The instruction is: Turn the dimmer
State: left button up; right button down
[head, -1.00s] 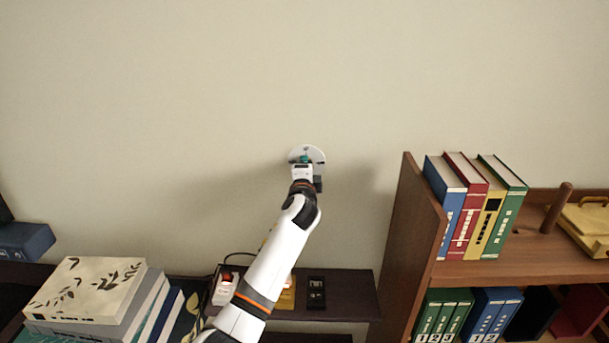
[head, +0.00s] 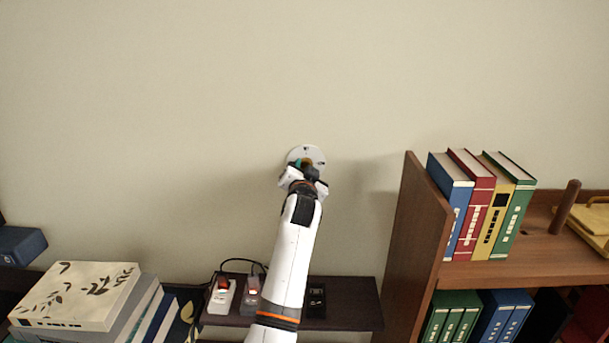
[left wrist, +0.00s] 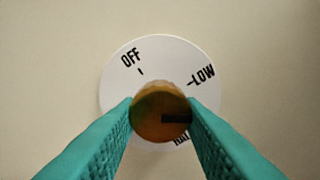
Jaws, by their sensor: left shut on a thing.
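The dimmer is a white round dial plate (head: 314,153) on the wall, at the middle of the head view. In the left wrist view the plate (left wrist: 116,78) shows the labels OFF, LOW and a third one mostly hidden at the lower right. An orange-brown round knob (left wrist: 157,103) stands out from its centre. A dark mark on the knob points right, below the LOW label. My left gripper (left wrist: 160,112) has its teal fingers shut on the knob, one on each side. In the head view the gripper (head: 303,164) covers part of the plate. My right gripper is not in view.
A dark low shelf (head: 350,303) below holds power strips with red switches (head: 221,294) and a cable. Stacked books (head: 80,295) are at lower left. A wooden bookshelf (head: 414,240) with upright books stands right of my arm. The wall around the dial is clear.

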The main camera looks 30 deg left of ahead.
pick_arm(q)
jog(key=shift+d+f+n+b, duration=0.1)
jog(key=shift+n+b, duration=0.2)
jog(key=shift+n, duration=1.2)
jog(key=shift+f+n+b, duration=0.1)
jog(key=shift+n+b, duration=0.15)
jog(key=shift+n, duration=1.25)
jog(key=o, duration=1)
jog(key=shift+r, duration=0.1)
jog(key=shift+c, duration=0.2)
